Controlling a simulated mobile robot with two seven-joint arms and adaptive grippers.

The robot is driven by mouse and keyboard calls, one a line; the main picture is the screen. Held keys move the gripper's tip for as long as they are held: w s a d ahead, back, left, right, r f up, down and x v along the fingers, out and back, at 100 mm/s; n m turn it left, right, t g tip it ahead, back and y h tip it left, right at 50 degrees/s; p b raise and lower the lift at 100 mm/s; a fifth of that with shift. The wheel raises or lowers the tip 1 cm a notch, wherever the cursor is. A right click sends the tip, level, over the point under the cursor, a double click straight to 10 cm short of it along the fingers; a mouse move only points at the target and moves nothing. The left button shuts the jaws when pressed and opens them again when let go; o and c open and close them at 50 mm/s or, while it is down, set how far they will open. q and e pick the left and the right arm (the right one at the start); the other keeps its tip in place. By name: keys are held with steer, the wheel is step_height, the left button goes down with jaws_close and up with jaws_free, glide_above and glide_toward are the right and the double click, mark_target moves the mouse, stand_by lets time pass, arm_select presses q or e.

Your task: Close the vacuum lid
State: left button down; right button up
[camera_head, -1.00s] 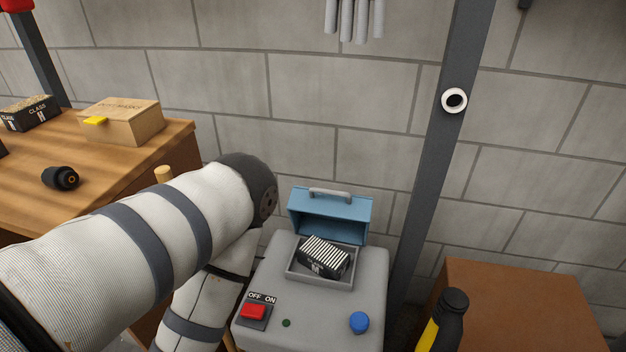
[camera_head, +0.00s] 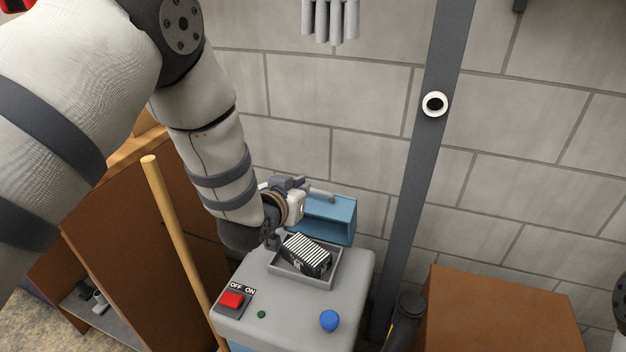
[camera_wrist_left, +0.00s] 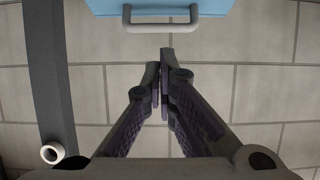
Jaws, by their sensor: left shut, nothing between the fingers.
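The vacuum machine (camera_head: 290,298) is a grey box with a recessed chamber, and its blue lid (camera_head: 340,210) stands open at the back. A black-and-white striped block (camera_head: 306,256) lies in the chamber. My left gripper (camera_head: 302,184) is at the lid's left side, partly overlapping it in the head view; its fingertips are hard to make out there. In the left wrist view the shut, empty fingers (camera_wrist_left: 165,55) point toward the lid (camera_wrist_left: 160,5) and its grey handle (camera_wrist_left: 160,24), with a visible gap. My right gripper is out of view.
The machine's front has a red switch (camera_head: 231,300), a green light (camera_head: 261,314) and a blue knob (camera_head: 329,320). A dark post (camera_head: 420,170) rises behind it on the right. A wooden pole (camera_head: 178,240) stands on the left, and a brown surface (camera_head: 500,310) on the right.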

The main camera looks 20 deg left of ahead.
mark_target(313, 189)
arm_select(q)
steer(key=shift+t, duration=0.3)
steer(key=x, duration=0.3)
steer(key=r+b+x, duration=0.1)
steer(key=x, duration=0.2)
steer(key=r+b+x, duration=0.1)
steer(key=x, duration=0.3)
steer(key=shift+w, duration=0.35)
steer(key=shift+w+f, duration=0.1)
steer(key=shift+w, duration=0.15)
steer(key=shift+s+f+p, duration=0.25)
steer(key=shift+s+p, duration=0.05)
steer(key=shift+s, duration=0.8)
steer(key=shift+s+f, duration=0.45)
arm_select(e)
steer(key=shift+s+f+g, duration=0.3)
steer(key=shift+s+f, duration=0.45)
